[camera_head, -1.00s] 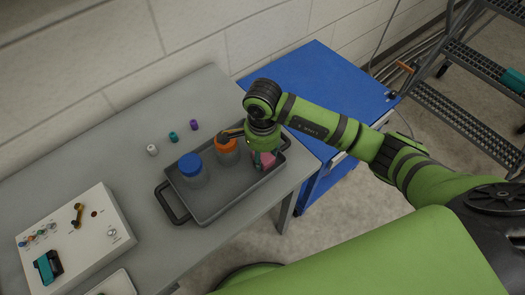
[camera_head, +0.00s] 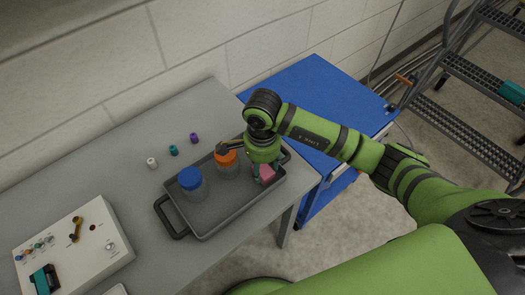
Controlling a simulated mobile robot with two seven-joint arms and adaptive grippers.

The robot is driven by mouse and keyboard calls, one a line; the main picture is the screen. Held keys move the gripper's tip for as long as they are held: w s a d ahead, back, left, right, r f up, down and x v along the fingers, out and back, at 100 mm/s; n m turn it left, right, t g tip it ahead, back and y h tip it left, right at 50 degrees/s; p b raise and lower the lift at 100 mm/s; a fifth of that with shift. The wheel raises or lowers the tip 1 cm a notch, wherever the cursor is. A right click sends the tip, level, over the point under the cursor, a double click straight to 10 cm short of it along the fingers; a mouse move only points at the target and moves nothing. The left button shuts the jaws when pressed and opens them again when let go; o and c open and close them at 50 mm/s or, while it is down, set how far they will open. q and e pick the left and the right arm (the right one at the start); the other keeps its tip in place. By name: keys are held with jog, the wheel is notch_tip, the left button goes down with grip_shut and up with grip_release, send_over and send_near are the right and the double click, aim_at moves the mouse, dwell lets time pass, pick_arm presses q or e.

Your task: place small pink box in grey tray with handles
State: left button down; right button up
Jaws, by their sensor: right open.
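The small pink box (camera_head: 266,173) is in the right end of the grey tray with handles (camera_head: 212,222), which lies on the grey table. My right gripper (camera_head: 261,174) is above the right end of the tray, pointing down, with its fingers open around or beside the pink box. The gripper body hides part of the box, so I cannot tell whether a finger touches it. A jar with a blue lid (camera_head: 189,179) and a jar with an orange lid (camera_head: 225,158) stand in the tray, left of the gripper. My left gripper is out of view.
White, teal and purple small caps (camera_head: 173,150) stand on the table behind the tray. A white control box (camera_head: 85,245) sits at the front left. A blue cabinet (camera_head: 315,95) adjoins the table at the right, and metal steps (camera_head: 460,130) stand farther right.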

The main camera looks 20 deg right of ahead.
aim_at(263, 169)
notch_tip(263, 169, up, 11)
jog(key=b, duration=0.2)
jog(key=shift+f, duration=0.15)
